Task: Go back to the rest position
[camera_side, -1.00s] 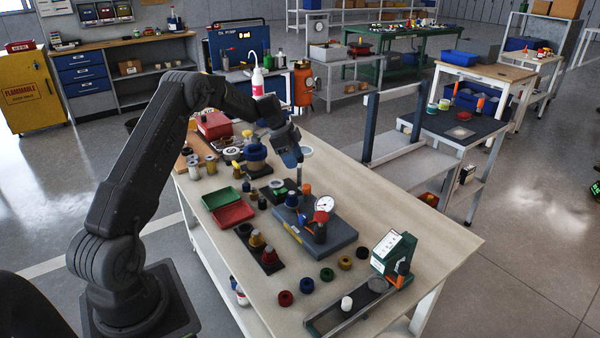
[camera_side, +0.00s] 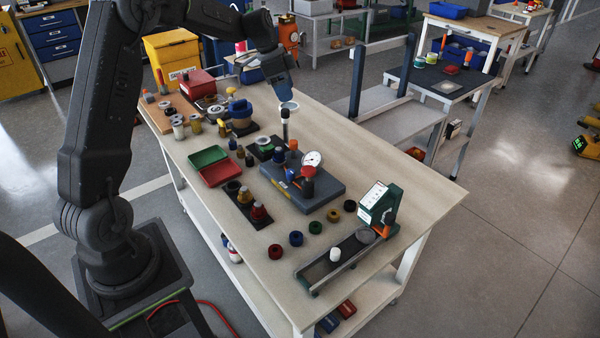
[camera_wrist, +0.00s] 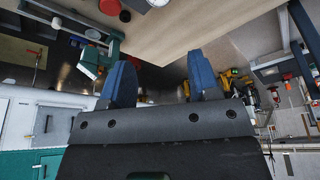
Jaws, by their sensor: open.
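My gripper (camera_side: 287,84) hangs over the back part of the workbench (camera_side: 400,165) in the side view. It is above and near a dark upright post (camera_side: 285,128) and a pale ring (camera_side: 289,105). In the wrist view my gripper (camera_wrist: 162,82) shows two blue fingers standing apart with nothing between them. It is open and empty.
A grey-blue block (camera_side: 315,193) carries a dial gauge (camera_side: 312,158) and a red-topped part. Red (camera_side: 222,173) and green (camera_side: 207,156) trays lie left of it. A green device (camera_side: 378,203) stands at the right, by a dark channel (camera_side: 320,272). The bench's right strip is clear.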

